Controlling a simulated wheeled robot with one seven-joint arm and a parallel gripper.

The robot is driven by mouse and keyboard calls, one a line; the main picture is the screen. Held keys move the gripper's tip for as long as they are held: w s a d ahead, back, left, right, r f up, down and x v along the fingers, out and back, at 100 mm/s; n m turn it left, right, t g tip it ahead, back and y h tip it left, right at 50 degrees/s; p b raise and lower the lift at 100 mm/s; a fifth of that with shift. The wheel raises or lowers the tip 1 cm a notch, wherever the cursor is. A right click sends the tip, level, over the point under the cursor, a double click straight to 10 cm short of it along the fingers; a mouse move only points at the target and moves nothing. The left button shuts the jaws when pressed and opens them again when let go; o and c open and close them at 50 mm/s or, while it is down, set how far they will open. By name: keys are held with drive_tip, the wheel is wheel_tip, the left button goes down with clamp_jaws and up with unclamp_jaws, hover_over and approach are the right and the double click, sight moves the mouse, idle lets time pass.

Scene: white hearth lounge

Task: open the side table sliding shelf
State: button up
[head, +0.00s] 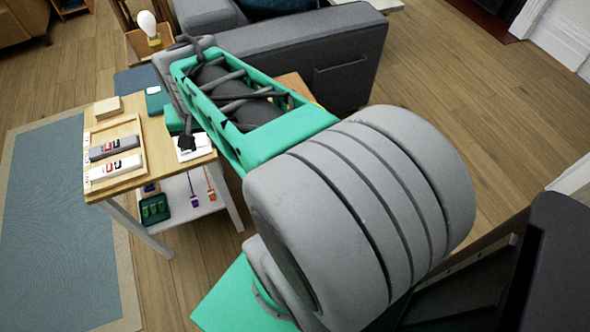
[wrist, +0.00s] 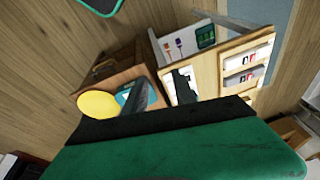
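The wooden side table (head: 127,122) stands left of my arm in the head view, with a pale lower shelf (head: 181,190) beneath its top. The same table (wrist: 207,76) and lower shelf (wrist: 172,45) appear in the wrist view, turned around. A brown wooden cabinet (wrist: 97,82) with a handle on its face stands beside it there. I cannot tell which part is the sliding shelf. My gripper (wrist: 160,90) is open and empty, its two dark fingers apart over the table edge and the cabinet. My arm hides most of the gripper in the head view.
Small boxes and a tray with two labelled packets (head: 115,158) lie on the tabletop. A dark green container (head: 154,208) and small tools sit on the lower shelf. A yellow disc (wrist: 98,104) is on the cabinet.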

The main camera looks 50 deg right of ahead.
drive_tip(key=s+d+f+m+g+b, duration=0.1)
drive_tip(key=s+d+f+m+b, duration=0.3)
drive_tip(key=d+f+m+b, duration=0.7)
drive_tip(key=s+d+f+m+b, duration=0.4)
drive_tip(key=d+f+m+b, duration=0.1)
drive_tip(key=d+f, duration=1.1)
drive_tip(key=shift+h, duration=0.3)
drive_tip(key=f, duration=0.2)
drive_tip(key=f+b, duration=0.1)
drive_tip(key=f, duration=0.1)
drive_tip(key=w+f+b, duration=0.1)
drive_tip(key=f, duration=0.2)
drive_tip(key=shift+w+a+f, duration=0.1)
drive_tip(key=shift+a, duration=0.05)
drive_tip(key=shift+c, duration=0.5)
clamp_jaws()
